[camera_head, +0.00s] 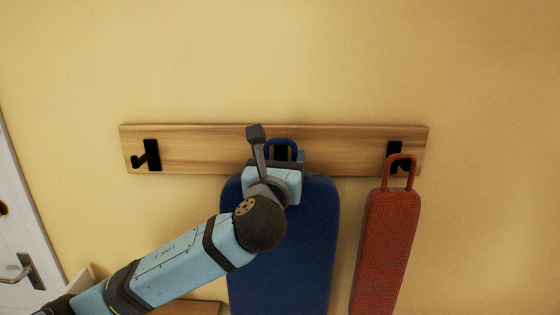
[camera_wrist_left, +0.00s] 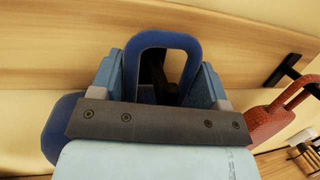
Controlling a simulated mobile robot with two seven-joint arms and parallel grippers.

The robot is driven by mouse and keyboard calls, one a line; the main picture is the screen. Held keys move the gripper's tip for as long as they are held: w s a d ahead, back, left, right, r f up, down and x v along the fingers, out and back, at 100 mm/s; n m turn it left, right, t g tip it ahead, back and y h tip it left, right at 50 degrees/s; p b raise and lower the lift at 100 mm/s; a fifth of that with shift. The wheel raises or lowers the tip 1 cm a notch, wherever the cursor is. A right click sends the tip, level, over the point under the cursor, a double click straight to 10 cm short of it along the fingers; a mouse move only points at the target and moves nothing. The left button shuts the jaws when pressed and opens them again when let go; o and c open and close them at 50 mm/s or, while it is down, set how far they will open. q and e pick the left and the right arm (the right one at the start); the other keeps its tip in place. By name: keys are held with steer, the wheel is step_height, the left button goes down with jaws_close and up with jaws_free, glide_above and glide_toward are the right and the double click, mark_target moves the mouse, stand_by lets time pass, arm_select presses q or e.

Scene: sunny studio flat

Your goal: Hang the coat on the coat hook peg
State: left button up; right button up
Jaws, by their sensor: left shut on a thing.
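The blue coat (camera_head: 300,250) hangs upright in front of the wooden rack, with a stiff loop (camera_head: 283,142) at its top. My left gripper (camera_head: 281,168) is shut on the coat near the base of the loop. In the left wrist view the loop (camera_wrist_left: 168,40) stands up between the gripper's fingers (camera_wrist_left: 160,88). The middle black peg (camera_head: 281,153) shows through the loop's opening. I cannot tell whether the loop is over the peg or only in front of it. My right gripper is not in view.
The wooden rack (camera_head: 205,160) runs across the yellow wall. A black peg (camera_head: 150,156) at its left end is bare. A red item (camera_head: 385,240) hangs by its loop at the right peg (camera_head: 395,150), close beside the coat. A white door (camera_head: 20,235) stands at far left.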

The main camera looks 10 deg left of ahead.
arm_select(q)
steer(key=shift+r+p, duration=0.15)
steer(key=shift+p, duration=0.65)
stand_by(1.2)
steer(key=shift+f+b, duration=0.35)
steer(key=shift+f, duration=1.05)
stand_by(0.9)
